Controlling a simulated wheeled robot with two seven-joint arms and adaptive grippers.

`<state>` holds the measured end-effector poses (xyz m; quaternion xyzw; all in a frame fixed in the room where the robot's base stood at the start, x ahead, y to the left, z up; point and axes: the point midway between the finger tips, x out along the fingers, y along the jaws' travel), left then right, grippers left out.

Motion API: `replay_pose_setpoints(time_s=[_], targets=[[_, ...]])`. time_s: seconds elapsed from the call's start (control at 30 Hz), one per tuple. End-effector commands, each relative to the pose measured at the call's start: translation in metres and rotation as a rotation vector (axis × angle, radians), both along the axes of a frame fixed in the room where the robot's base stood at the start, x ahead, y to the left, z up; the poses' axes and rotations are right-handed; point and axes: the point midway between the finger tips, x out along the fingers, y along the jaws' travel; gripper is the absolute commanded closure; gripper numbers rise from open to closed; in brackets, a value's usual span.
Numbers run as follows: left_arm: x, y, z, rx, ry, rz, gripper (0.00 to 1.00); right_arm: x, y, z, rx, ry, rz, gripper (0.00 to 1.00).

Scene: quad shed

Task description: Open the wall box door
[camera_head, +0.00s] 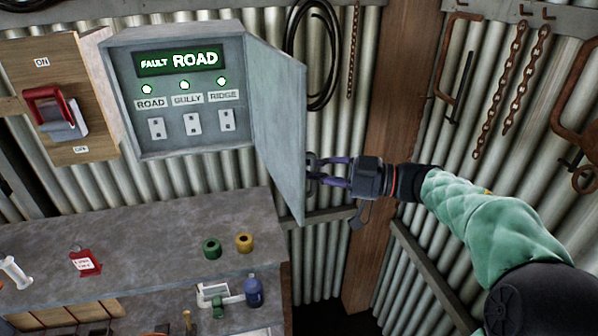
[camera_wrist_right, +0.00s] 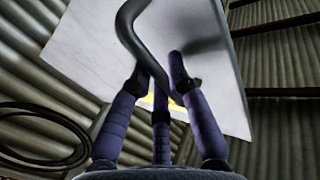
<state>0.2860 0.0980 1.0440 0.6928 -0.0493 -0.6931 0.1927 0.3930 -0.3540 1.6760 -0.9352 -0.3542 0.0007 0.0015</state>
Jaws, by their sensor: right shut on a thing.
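The grey wall box (camera_head: 188,90) hangs on the corrugated wall at upper left. Its door (camera_head: 278,125) stands swung wide open to the right. Inside, a lit panel (camera_head: 178,60) reads "FAULT ROAD", with several lamps and switches below it. My right gripper (camera_head: 318,176) is at the door's outer face, near its lower right edge. In the right wrist view its purple fingers (camera_wrist_right: 163,92) are shut around a dark curved handle (camera_wrist_right: 137,40) on the pale door (camera_wrist_right: 95,45). My left gripper is in neither view.
A red-handled switch (camera_head: 55,108) on a wooden board is left of the box. A grey bench (camera_head: 130,235) below holds a green roll (camera_head: 211,247), a yellow roll (camera_head: 244,242) and a red tag (camera_head: 85,261). Chains (camera_head: 500,90) hang at right; a wooden post (camera_head: 400,90) stands behind my arm.

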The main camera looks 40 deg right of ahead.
Motion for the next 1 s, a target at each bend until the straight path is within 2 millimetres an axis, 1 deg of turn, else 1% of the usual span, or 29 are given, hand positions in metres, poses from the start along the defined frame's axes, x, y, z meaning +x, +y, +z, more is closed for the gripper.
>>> replay_pose_setpoints(time_s=[0.1, 0.5, 0.53, 0.57, 0.6, 0.63, 1.0], targets=[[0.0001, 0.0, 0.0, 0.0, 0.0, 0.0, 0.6, -0.002, -0.0036, 0.0012, 0.002, -0.002, -0.002, 1.0], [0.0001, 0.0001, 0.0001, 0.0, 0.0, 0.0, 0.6, -0.0025, -0.0042, 0.0019, 0.002, -0.004, -0.001, 1.0], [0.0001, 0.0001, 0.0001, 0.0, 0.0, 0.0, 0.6, -0.0025, -0.0042, 0.002, 0.002, -0.004, -0.001, 0.79], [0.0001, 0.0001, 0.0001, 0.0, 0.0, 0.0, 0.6, -0.0025, -0.0042, 0.0019, 0.002, -0.004, -0.001, 0.71], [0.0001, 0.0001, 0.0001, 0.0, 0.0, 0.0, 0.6, -0.0025, -0.0042, 0.0018, 0.001, -0.003, -0.001, 0.59], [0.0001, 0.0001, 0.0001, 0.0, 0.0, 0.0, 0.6, -0.0025, -0.0042, 0.0017, 0.001, -0.003, -0.001, 0.56], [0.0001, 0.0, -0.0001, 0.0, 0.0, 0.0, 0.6, -0.0037, -0.0053, 0.0007, 0.0, -0.001, -0.001, 0.56]])
